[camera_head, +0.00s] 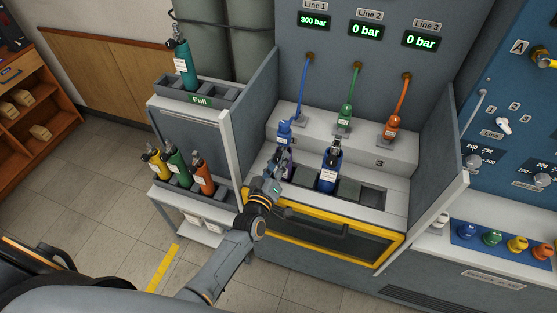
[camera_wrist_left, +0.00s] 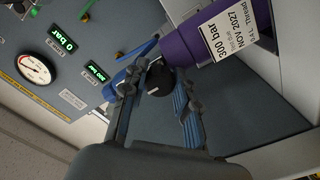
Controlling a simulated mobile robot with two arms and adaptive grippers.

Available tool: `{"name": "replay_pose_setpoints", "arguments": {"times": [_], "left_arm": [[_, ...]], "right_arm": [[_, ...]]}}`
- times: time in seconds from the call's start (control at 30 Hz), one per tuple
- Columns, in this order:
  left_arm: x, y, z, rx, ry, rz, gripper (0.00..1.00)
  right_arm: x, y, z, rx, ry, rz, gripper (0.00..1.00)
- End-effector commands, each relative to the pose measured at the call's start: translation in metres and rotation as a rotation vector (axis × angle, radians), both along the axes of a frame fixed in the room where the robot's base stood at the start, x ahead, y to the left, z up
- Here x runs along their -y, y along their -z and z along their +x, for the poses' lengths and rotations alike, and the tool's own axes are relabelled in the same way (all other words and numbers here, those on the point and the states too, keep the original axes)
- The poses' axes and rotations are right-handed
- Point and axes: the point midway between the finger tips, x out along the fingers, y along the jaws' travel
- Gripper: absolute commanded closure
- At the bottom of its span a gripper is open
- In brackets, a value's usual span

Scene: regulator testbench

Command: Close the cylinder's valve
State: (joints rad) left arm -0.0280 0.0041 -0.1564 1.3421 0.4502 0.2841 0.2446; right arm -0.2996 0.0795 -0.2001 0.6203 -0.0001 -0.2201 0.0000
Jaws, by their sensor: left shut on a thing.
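A purple cylinder (camera_wrist_left: 215,38) with a white "300 bar" label shows in the left wrist view. In the head view its purple body (camera_head: 289,172) is mostly hidden behind my gripper. Its black valve knob (camera_wrist_left: 159,78) sits between the fingers of my left gripper (camera_wrist_left: 156,92), which is shut on it. In the head view my left gripper (camera_head: 281,158) reaches the cylinder's top at the left slot of the bench. A blue connector (camera_head: 285,132) with a blue hose is at the cylinder's top. The Line 1 display (camera_head: 314,21) reads 300 bar. My right gripper is not in view.
A blue cylinder (camera_head: 328,178) stands in the slot to the right. Green (camera_head: 345,117) and orange (camera_head: 392,128) hose connectors rest on the ledge. Grey side walls flank the bench, with a yellow-framed front (camera_head: 330,243). A rack with several cylinders (camera_head: 178,165) stands left.

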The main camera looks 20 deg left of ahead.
Motion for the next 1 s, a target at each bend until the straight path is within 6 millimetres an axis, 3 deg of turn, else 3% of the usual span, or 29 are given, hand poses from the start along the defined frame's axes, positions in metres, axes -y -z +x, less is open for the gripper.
{"name": "replay_pose_setpoints", "arguments": {"times": [0.53, 0.57, 0.63, 0.67, 1.0], "left_arm": [[0.0, 0.0008, -0.0002, -0.001, 0.0, 0.024, 1.0], [0.0, 0.0008, -0.0002, -0.001, 0.0, 0.023, 0.65], [-0.0001, 0.0007, -0.0002, -0.001, 0.0, 0.023, 0.51], [-0.0001, 0.0007, -0.0002, -0.001, 0.0, 0.023, 0.47], [-0.0001, 0.0008, -0.0028, -0.001, 0.0, 0.021, 0.47]], "right_arm": [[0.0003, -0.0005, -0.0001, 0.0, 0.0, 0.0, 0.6], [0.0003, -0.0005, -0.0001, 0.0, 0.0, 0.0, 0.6], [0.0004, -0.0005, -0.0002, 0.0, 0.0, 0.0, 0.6], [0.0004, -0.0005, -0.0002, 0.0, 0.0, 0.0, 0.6], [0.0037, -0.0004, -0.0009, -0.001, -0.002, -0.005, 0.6]]}}
